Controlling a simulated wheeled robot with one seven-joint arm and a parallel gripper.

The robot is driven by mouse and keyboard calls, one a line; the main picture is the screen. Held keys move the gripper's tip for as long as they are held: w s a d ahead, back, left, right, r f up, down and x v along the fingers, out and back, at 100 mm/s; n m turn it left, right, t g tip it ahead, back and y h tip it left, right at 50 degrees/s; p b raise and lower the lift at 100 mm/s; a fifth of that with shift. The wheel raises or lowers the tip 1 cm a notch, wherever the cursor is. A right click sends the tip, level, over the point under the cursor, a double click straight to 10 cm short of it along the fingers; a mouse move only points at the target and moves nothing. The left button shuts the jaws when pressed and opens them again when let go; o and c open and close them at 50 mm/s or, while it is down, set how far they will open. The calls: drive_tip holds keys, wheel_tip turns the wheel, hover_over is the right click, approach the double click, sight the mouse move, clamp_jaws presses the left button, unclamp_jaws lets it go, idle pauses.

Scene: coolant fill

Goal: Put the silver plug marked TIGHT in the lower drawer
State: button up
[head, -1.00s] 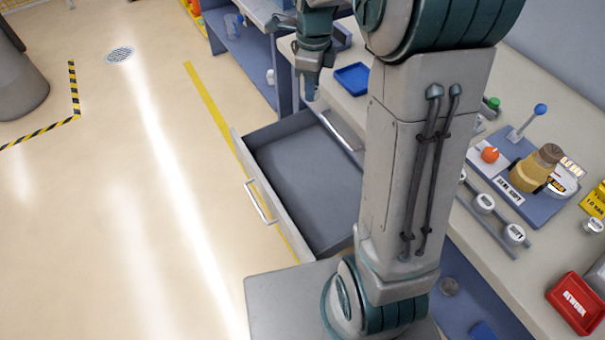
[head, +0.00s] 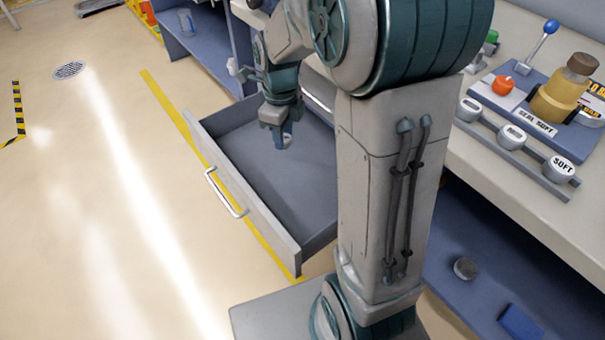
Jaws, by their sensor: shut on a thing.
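The lower drawer (head: 243,222) stands pulled open below the bench, and the part of its floor that shows is bare. A closed drawer's handle (head: 318,103) shows just above and behind it. My gripper (head: 277,137) points down over the far part of the open drawer. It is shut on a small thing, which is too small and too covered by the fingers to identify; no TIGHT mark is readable. How high the fingertips are above the drawer floor is hard to tell. My arm hides the drawer's right side.
On the bench, a rail (head: 538,180) holds several white-capped plugs, one marked SOFT (head: 559,168). Behind it stand an amber bottle (head: 560,95) and a blue-knobbed lever (head: 541,38). A round grey piece (head: 465,268) lies on the shelf below. The floor at left is clear.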

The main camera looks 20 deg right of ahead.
drive_tip(key=shift+m, duration=0.7)
drive_tip(key=f+b, duration=0.4)
drive_tip(key=f, duration=0.3)
drive_tip(key=s+f+b, duration=0.1)
drive_tip(key=f+b, duration=0.3)
drive_tip(key=f, duration=0.3)
drive_tip(key=s+f+b, duration=0.1)
drive_tip(key=f+b, duration=0.3)
drive_tip(key=f, duration=0.3)
drive_tip(key=shift+s, duration=0.1)
drive_tip(key=shift+f, duration=0.2)
drive_tip(key=o, duration=0.9)
drive_tip(key=shift+r, duration=0.15)
